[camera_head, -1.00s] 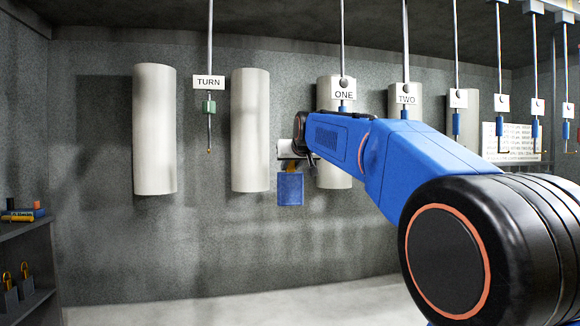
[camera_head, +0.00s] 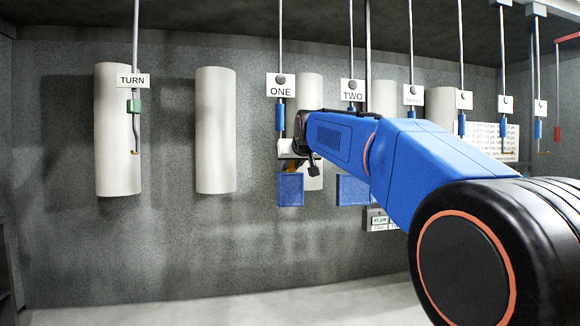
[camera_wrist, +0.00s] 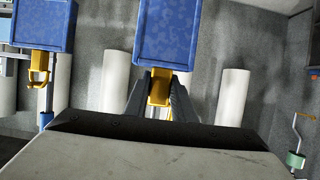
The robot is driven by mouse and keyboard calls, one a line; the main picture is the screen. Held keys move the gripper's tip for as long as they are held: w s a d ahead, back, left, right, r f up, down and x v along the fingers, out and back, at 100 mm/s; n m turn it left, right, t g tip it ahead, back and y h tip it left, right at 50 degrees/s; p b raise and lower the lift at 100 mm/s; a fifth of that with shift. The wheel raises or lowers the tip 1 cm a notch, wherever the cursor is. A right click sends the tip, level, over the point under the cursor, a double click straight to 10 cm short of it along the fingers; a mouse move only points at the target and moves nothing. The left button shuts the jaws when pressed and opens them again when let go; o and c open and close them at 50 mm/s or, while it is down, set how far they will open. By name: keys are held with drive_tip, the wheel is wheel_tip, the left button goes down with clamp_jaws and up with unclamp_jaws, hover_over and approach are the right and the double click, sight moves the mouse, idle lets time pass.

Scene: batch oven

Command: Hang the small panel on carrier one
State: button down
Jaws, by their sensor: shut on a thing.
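My gripper (camera_wrist: 160,98) is shut on the yellow tab (camera_wrist: 160,84) of a blue panel (camera_wrist: 168,35). In the head view the held blue panel (camera_head: 290,190) hangs upright below my gripper, below carrier one. Carrier one has a label reading ONE (camera_head: 280,86) on a thin rod with a blue sleeve (camera_head: 280,117). Its lower end is hidden behind my gripper, so I cannot tell whether the panel touches it. A second blue panel (camera_head: 352,190) hangs below carrier two (camera_head: 352,90); it also shows in the wrist view (camera_wrist: 42,22) with a yellow tab.
The carrier marked TURN (camera_head: 134,80), with a green sleeve and bare hook, hangs at the left. More carriers (camera_head: 464,100) line up at the right. Pale cylinders (camera_head: 215,130) stand along the wall. A grey box with a display (camera_head: 378,220) sits low behind my arm.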

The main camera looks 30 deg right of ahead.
drive_tip(key=shift+w, duration=0.1)
drive_tip(key=w+d+f, duration=0.1)
drive_tip(key=w+d, duration=0.2)
drive_tip(key=w, duration=0.9)
drive_tip(key=shift+d, duration=0.25)
idle(1.6)
drive_tip(key=shift+f, duration=0.5)
idle(2.0)
drive_tip(key=c, duration=1.9)
unclamp_jaws()
drive_tip(key=shift+o, duration=0.8)
